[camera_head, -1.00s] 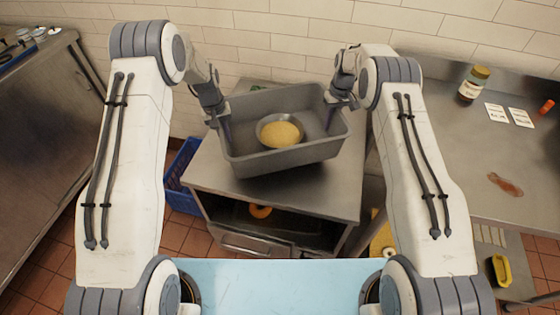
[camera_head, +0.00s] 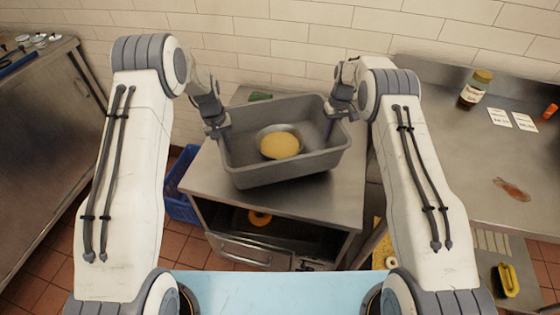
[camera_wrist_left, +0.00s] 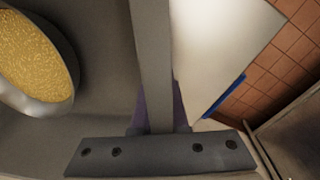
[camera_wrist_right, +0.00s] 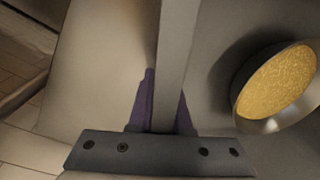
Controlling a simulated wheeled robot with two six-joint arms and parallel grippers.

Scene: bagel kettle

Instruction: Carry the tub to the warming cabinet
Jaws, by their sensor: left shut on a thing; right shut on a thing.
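The grey tub (camera_head: 288,175) is upright over the top of a steel cabinet (camera_head: 335,200), which may be the warming cabinet. I cannot tell if its base touches the top. A metal bowl of yellow grainy food (camera_head: 280,146) sits inside the tub and also shows in the right wrist view (camera_wrist_right: 278,86). My left gripper (camera_head: 223,136) is shut on the tub's left wall, seen between its fingers in the left wrist view (camera_wrist_left: 152,60). My right gripper (camera_head: 331,126) is shut on the right wall. The wall hides parts of the fingers.
The cabinet's front is open, with an orange ring (camera_head: 260,218) inside. A blue crate (camera_head: 182,205) stands on the floor at its left. A steel counter (camera_head: 450,165) at the right holds a bottle (camera_head: 475,90) and cards. A green thing (camera_head: 260,97) lies behind the tub.

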